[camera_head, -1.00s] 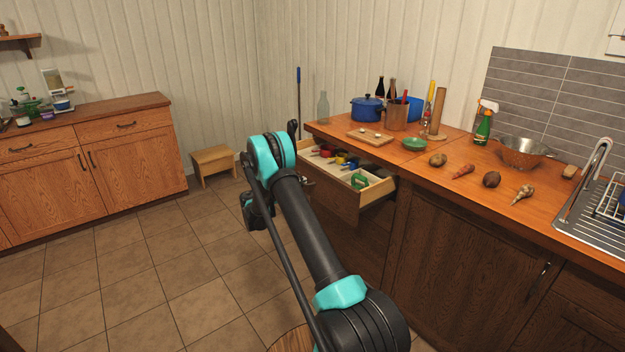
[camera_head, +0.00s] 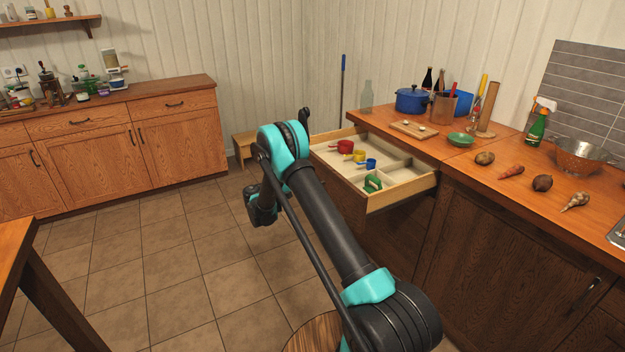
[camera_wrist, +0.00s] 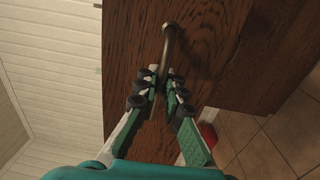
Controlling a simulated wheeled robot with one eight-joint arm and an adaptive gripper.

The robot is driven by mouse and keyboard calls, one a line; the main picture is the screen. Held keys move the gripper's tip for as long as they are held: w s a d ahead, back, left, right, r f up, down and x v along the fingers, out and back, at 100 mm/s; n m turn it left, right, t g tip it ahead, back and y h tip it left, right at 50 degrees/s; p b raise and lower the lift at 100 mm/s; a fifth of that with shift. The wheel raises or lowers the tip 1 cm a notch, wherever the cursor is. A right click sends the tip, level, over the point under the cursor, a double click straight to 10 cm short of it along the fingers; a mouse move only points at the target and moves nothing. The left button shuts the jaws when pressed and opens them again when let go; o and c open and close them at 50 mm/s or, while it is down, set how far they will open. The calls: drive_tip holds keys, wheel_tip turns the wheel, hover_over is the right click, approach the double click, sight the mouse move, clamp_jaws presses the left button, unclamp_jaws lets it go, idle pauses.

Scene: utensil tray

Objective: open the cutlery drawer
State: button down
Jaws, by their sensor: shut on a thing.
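The cutlery drawer (camera_head: 398,203) stands pulled well out from the right-hand counter, its pale wooden inside and dividers open to view. Inside lie a red measuring cup (camera_head: 343,146), a yellow one (camera_head: 359,156), a blue one (camera_head: 371,163) and a green-handled item (camera_head: 373,183). In the wrist view, the dark drawer front (camera_wrist: 130,50) carries a metal bar handle (camera_wrist: 169,45). My gripper (camera_wrist: 165,88) is shut on the lower end of this handle.
A stool (camera_head: 243,145) stands by the far wall. A table edge (camera_head: 20,240) is at left.

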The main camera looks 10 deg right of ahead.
drive_tip(key=c, duration=1.6)
unclamp_jaws()
drive_tip(key=v, duration=1.2)
drive_tip(key=shift+f, duration=0.1)
